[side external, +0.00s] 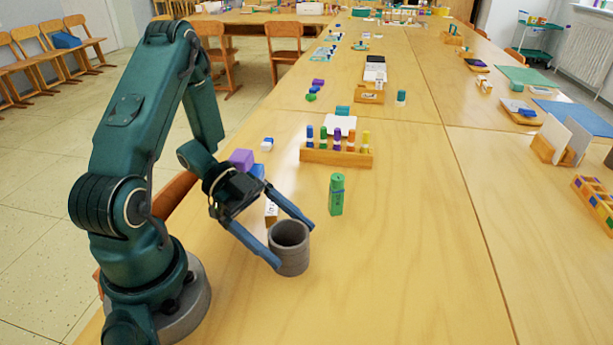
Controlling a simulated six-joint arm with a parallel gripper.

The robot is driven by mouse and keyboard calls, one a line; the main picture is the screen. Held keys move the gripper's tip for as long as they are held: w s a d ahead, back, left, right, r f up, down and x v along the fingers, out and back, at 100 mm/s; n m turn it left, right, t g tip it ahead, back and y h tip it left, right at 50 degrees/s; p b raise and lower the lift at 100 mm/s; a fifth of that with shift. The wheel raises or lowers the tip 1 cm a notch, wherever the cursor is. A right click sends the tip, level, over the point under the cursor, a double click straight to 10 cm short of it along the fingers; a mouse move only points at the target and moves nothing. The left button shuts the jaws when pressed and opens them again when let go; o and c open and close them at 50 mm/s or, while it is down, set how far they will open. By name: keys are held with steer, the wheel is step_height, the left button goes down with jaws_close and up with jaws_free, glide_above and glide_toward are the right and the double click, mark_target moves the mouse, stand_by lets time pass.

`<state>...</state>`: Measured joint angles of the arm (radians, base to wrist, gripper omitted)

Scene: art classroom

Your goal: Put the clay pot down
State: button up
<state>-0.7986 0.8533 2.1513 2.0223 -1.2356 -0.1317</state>
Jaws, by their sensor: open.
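The clay pot (290,258) is a grey-brown, open-topped cylinder standing upright on the wooden table in front of my arm. My gripper (294,245) is open, with its two blue fingers on either side of the pot near its rim. Whether either finger touches the pot's wall cannot be told from this view. The pot's interior looks dark, and its far lower side is hidden.
A green marker-like tube (337,195) stands right of the pot. A wooden rack (337,156) with colored bottles stands behind it. Purple (241,160) and blue blocks lie behind my gripper. The table right of the pot (410,260) is clear.

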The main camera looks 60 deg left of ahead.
steer(key=v, duration=0.7)
steer(key=shift+a, duration=0.3)
steer(key=w+t+y, duration=0.1)
steer(key=w, duration=0.1)
steer(key=w+a+t+y, duration=0.1)
steer(key=w+y, duration=0.1)
steer(key=w, duration=0.1)
steer(key=w+a+r+t+y, duration=0.1)
steer(key=w+y, duration=0.1)
steer(key=w, duration=0.1)
steer(key=shift+w+a+n, duration=0.25)
steer(key=shift+n, duration=0.05)
steer(key=w+a+r+n+t+y, duration=0.35)
steer(key=w+r+n+y, duration=0.3)
steer(key=r+y, duration=0.35)
steer(key=s+d+f+n+g+h, duration=0.1)
steer(key=s+d+n+g, duration=0.5)
steer(key=s+d, duration=0.8)
steer(key=s+h, duration=0.1)
steer(key=s, duration=0.2)
steer(key=shift+h, duration=0.3)
